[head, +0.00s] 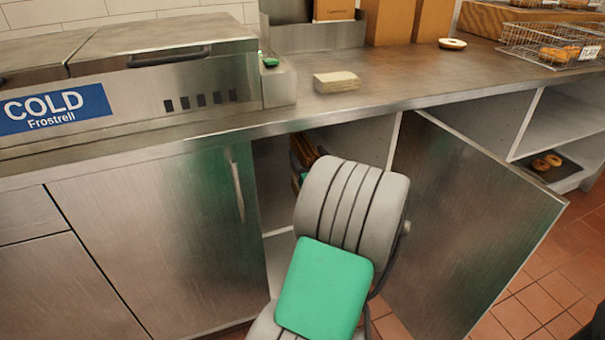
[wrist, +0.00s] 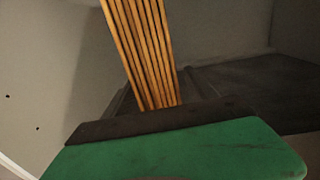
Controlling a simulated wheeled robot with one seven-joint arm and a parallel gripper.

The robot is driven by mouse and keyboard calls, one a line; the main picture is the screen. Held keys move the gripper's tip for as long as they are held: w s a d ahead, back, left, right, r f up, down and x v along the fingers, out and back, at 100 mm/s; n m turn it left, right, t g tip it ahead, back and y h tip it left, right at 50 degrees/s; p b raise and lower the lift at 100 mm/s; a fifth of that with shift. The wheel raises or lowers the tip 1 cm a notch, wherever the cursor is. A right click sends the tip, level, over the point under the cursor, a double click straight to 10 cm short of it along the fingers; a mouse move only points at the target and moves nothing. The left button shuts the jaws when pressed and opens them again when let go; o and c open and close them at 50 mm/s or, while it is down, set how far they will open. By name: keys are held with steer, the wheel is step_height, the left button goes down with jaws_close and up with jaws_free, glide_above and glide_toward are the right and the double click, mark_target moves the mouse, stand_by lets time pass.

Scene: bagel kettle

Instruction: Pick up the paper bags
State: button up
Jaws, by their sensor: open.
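The paper bags appear as a stack of thin orange-brown edges (wrist: 142,50) in the wrist view, standing up from the dark front edge of my gripper. In the head view a small brown part of the stack (head: 305,148) shows inside the open cabinet below the counter. My gripper (head: 308,154) reaches into that cabinet, with dark finger parts near the bags. It is open. My grey and green arm hides most of it, so I cannot tell whether the fingers touch the bags.
An open cabinet door (head: 470,225) stands right of my arm, and a closed door (head: 160,235) is on the left. Bagels (head: 546,161) lie on a lower right shelf.

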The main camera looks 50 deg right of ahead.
steer(key=x, duration=0.3)
jaws_close()
stand_by(0.6)
stand_by(0.4)
